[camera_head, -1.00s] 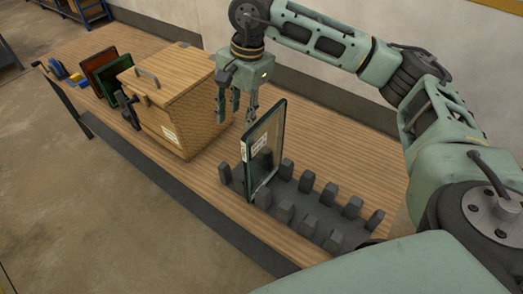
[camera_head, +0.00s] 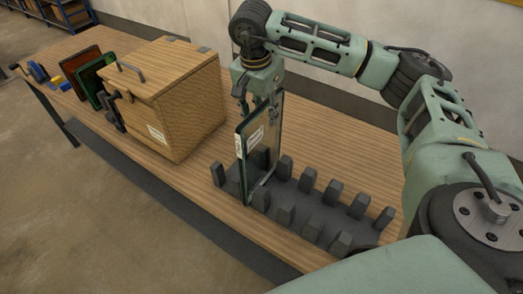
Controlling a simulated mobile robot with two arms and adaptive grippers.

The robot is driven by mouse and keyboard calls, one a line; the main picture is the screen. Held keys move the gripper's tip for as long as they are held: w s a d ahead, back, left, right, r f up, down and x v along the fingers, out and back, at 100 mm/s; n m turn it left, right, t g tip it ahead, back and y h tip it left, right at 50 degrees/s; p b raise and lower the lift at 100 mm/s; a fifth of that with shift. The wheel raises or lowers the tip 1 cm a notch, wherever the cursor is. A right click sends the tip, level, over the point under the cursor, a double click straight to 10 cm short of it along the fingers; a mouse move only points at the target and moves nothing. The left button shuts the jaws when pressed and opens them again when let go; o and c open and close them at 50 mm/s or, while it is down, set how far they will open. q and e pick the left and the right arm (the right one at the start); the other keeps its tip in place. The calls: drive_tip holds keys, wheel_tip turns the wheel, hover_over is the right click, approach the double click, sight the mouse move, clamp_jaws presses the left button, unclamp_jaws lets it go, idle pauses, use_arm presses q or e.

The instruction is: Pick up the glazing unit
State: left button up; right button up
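The glazing unit (camera_head: 262,141) is a thin dark-framed glass panel with a white label. It stands upright in a slot near the left end of a dark grey rack (camera_head: 292,203) on the wooden table. My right gripper (camera_head: 258,105) points down at the unit's top edge. One finger shows at the upper left of the panel and the others are partly hidden by it. The fingers look spread, with the panel's top edge between or close to them; contact cannot be made out. My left gripper is not in view.
The rack's other slots look empty. Bare table (camera_head: 330,135) lies behind the rack.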

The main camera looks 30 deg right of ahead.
sight(263, 123)
drive_tip(key=f+p, duration=0.2)
drive_tip(key=f, duration=0.1)
drive_tip(key=shift+d+f, duration=0.2)
drive_tip(key=shift+w+f, duration=0.15)
drive_tip(key=shift+f, duration=0.25)
drive_tip(key=shift+c, duration=0.3)
clamp_jaws()
drive_tip(key=shift+w+r, duration=0.15)
